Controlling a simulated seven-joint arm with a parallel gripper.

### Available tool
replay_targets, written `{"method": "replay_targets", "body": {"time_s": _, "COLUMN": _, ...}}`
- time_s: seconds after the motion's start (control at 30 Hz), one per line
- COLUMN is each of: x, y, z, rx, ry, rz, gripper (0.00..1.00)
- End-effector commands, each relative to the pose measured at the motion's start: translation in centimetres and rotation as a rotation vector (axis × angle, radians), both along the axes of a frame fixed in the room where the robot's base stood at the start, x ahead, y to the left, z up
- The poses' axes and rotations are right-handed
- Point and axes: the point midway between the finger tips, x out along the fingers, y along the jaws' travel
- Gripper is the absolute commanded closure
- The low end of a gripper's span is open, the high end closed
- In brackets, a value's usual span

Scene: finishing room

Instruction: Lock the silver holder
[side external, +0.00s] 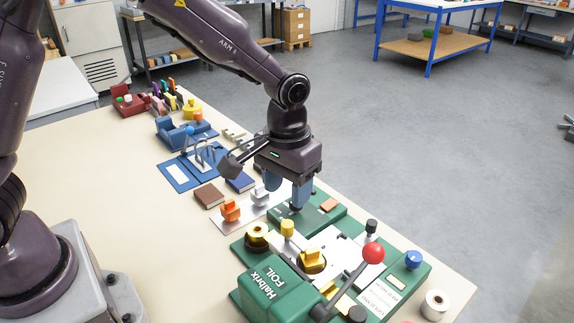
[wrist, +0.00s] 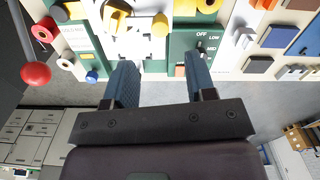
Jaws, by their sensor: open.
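A small silver holder (side external: 259,196) stands on a pale plate beside an orange holder (side external: 230,211). What looks like the silver holder also shows in the wrist view (wrist: 244,39). My gripper (side external: 286,192) is open and empty, pointing down just right of the silver holder, above the green control box with a dial (wrist: 201,50). Its two blue fingers stand apart in the wrist view (wrist: 158,72). A yellow holder (side external: 312,259) sits in the green foil press (side external: 270,290). I cannot tell whether any latch is shut.
The press has a lever with a red ball (side external: 373,252), yellow and black knobs, and a blue knob (side external: 413,259). A brown book (side external: 208,195), a blue stand (side external: 180,134) and a red rack (side external: 130,104) lie farther back. The table's left part is clear.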

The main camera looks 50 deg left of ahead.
Motion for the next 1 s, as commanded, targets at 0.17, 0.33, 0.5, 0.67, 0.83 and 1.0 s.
{"method": "replay_targets", "body": {"time_s": 0.17, "x": 0.1, "y": 0.0, "z": 3.2, "rx": 0.0, "ry": -0.003, "rz": -0.001, "gripper": 0.49}}
{"method": "replay_targets", "body": {"time_s": 0.33, "x": 0.0, "y": 0.0, "z": 4.4, "rx": 0.0, "ry": 0.0, "rz": 0.0, "gripper": 0.49}}
{"method": "replay_targets", "body": {"time_s": 0.5, "x": 0.0, "y": 0.1, "z": 4.6, "rx": 0.001, "ry": 0.001, "rz": 0.001, "gripper": 0.49}}
{"method": "replay_targets", "body": {"time_s": 0.67, "x": 0.0, "y": 0.1, "z": 4.6, "rx": 0.001, "ry": 0.001, "rz": -0.001, "gripper": 0.49}}
{"method": "replay_targets", "body": {"time_s": 0.83, "x": -1.3, "y": 0.4, "z": 3.7, "rx": 0.011, "ry": 0.031, "rz": -0.088, "gripper": 0.49}}
{"method": "replay_targets", "body": {"time_s": 1.0, "x": -5.0, "y": 2.2, "z": 6.3, "rx": -0.01, "ry": -0.005, "rz": -0.183, "gripper": 0.49}}
